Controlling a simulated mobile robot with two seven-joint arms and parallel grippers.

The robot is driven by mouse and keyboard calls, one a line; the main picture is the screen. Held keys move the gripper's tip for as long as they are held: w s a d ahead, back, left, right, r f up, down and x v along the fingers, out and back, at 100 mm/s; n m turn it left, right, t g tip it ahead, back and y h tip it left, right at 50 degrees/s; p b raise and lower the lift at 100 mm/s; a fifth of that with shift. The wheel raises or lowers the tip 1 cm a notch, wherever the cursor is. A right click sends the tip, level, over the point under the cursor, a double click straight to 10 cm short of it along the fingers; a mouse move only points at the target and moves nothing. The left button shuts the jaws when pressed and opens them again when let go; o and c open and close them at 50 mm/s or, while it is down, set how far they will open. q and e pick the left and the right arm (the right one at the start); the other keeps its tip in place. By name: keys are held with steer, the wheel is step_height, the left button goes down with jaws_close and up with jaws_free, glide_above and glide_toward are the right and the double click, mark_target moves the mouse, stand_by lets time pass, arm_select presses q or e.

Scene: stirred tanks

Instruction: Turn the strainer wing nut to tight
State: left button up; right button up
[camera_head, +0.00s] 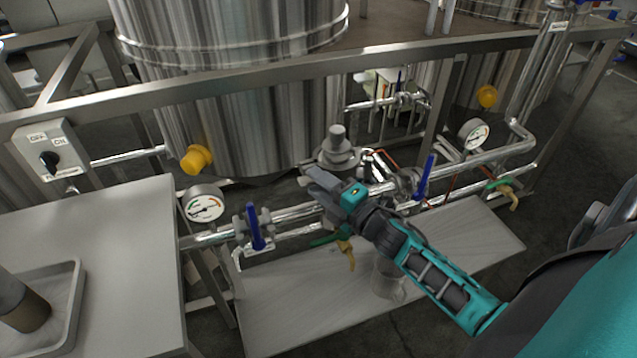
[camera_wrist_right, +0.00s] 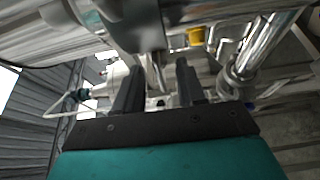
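A grey metal fitting with a round stepped cap (camera_head: 338,150) stands on the pipe line below the big tank. It looks like the strainer, but I cannot make out a wing nut on it. My right gripper (camera_head: 318,186) is just below and in front of this fitting, its fingers pointing left. In the right wrist view my right gripper (camera_wrist_right: 158,85) has its two dark fingers apart, with metal parts visible beyond the gap. I cannot tell whether a finger touches anything. The gripper hides part of the pipe line. My left gripper is not in view.
Blue-handled valves (camera_head: 255,228) and (camera_head: 426,177) stand either side of the gripper. Gauges (camera_head: 204,204) and (camera_head: 473,135) rise from the pipe. A clear beaker (camera_head: 387,279) stands on the low shelf (camera_head: 300,310). A frame rail (camera_head: 240,75) crosses above.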

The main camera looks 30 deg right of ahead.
steer(key=shift+w+a, duration=0.1)
steer(key=shift+w, duration=0.2)
steer(key=shift+c, duration=0.4)
jaws_close()
